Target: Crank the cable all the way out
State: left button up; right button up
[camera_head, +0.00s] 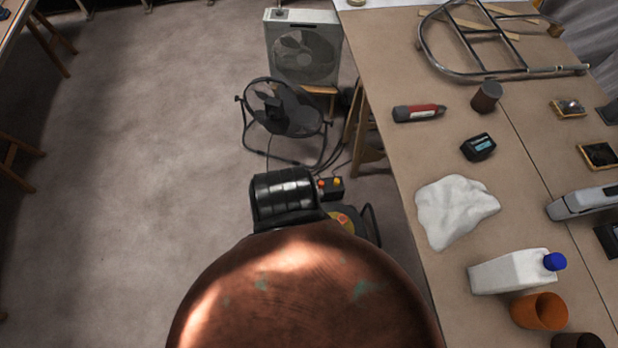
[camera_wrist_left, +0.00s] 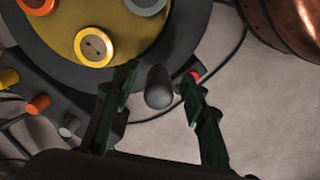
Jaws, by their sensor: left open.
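The cable reel shows in the left wrist view as a dark round rim (camera_wrist_left: 55,55) around a yellow face (camera_wrist_left: 120,35) with round sockets. A dark grey crank knob (camera_wrist_left: 158,90) stands out near the reel's edge. My left gripper (camera_wrist_left: 162,76) is open, with one finger on each side of the knob and gaps showing between. A black cable (camera_wrist_left: 232,58) runs across the floor beside the reel. My right gripper is not in view.
A dark box with orange and yellow knobs (camera_wrist_left: 38,104) is beside the reel. A black floor fan (camera_head: 285,108) and a light box fan (camera_head: 303,55) stand beyond. A workbench (camera_head: 400,150) with tools, cloth and bottle lies right. Floor at left is clear.

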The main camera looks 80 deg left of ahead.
pick_arm(q)
jog(key=shift+s+a+r, duration=0.1)
jog(key=shift+a+r, duration=0.05)
jog(key=shift+r, duration=2.75)
jog(key=shift+s+a+r, duration=0.1)
jog(key=shift+a+r, duration=0.05)
jog(key=shift+r, duration=2.7)
jog(key=s+d+f+m, duration=0.5)
jog(key=d+f+m, duration=0.1)
jog(key=m, duration=0.6)
jog(key=s+d+f+m, duration=0.6)
jog(key=f+m, duration=0.1)
jog(key=m, duration=0.6)
jog(key=shift+s+f+t, duration=0.15)
jog(key=shift+s+t, duration=0.1)
jog(key=shift+t, duration=0.05)
